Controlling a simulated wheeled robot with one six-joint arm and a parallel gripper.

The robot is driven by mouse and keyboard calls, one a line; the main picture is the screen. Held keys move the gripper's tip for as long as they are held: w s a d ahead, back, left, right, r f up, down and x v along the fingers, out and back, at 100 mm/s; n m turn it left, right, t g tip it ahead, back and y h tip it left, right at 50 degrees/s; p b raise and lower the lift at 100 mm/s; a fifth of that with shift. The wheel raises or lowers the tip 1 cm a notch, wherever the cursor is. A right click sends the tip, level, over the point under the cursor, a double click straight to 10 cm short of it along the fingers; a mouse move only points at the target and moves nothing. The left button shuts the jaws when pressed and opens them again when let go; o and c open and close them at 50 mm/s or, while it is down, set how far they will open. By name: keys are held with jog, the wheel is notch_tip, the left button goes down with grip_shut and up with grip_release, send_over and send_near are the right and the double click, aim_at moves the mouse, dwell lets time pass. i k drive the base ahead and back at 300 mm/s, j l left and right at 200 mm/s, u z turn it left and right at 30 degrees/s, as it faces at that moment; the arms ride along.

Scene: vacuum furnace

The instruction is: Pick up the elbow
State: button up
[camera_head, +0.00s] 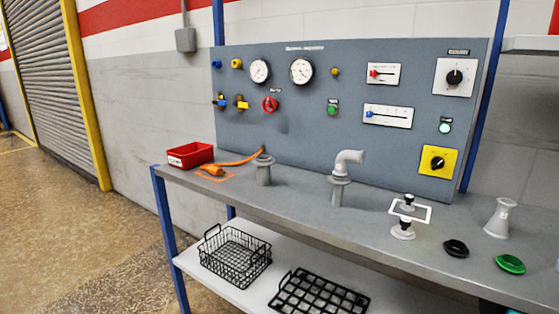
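My gripper is not in view.
A control panel (300,120) with gauges and knobs stands behind the grey bench (290,205). A shorter pipe stub (264,170), orange cable (238,161) and red bin (190,155) are left. A valve piece (403,229), black cap (456,248), green cap (510,264) and conical fitting (499,218) are right. Wire baskets (236,257) lie below.

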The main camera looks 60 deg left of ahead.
aim_at(358, 156)
jog(key=u, duration=1.65)
